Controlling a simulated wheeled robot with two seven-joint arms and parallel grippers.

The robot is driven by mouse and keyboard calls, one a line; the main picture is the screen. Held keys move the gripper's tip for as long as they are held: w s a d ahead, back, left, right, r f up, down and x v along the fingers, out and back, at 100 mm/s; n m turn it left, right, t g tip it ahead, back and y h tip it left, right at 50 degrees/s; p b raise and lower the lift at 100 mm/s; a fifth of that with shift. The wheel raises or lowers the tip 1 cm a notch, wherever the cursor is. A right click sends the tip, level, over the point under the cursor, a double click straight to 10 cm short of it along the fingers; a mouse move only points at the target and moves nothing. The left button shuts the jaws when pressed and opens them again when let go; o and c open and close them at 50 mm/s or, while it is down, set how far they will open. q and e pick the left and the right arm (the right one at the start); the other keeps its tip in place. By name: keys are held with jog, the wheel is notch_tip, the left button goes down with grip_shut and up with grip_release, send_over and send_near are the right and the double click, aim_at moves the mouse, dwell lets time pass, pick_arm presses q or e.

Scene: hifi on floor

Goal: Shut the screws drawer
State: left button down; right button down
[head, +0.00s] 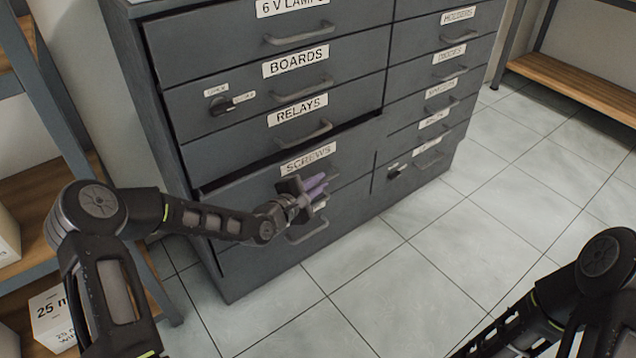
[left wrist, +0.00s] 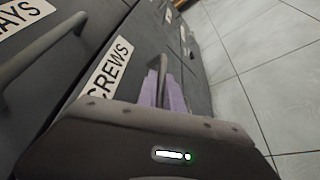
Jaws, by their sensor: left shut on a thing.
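The screws drawer (head: 245,184) is a dark grey drawer front low in the left column of the cabinet, with a white SCREWS label (head: 308,157). It stands a little out from the cabinet, with a dark gap along its top edge. My left gripper (head: 318,186), with purple fingers, is at the drawer's front and shut on its handle; the fingers mostly hide the handle. In the left wrist view the purple fingers (left wrist: 164,92) are beside the SCREWS label (left wrist: 107,70). My right arm shows at the lower right, but its gripper is out of view.
The relays drawer (head: 230,143) is just above, and another drawer with a handle (head: 308,231) is below. Shelving with a white box (head: 54,318) stands at the left. A wooden bench (head: 575,88) is at the far right. The tiled floor (head: 450,260) in front is clear.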

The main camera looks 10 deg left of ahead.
aim_at(307, 176)
pick_arm(q)
jog(key=w+a, duration=0.1)
jog(key=w+a+b, duration=0.1)
jog(key=a, duration=0.1)
jog(key=shift+w+f+b, duration=0.1)
jog(key=shift+w+b, duration=0.2)
jog(key=shift+a+r, duration=0.2)
jog(key=c, duration=1.5)
grip_release()
jog(key=shift+w, duration=0.1)
jog(key=p+v, duration=0.2)
jog(key=v, duration=0.5)
jog(key=shift+p, duration=0.35)
jog(key=shift+s, duration=0.4)
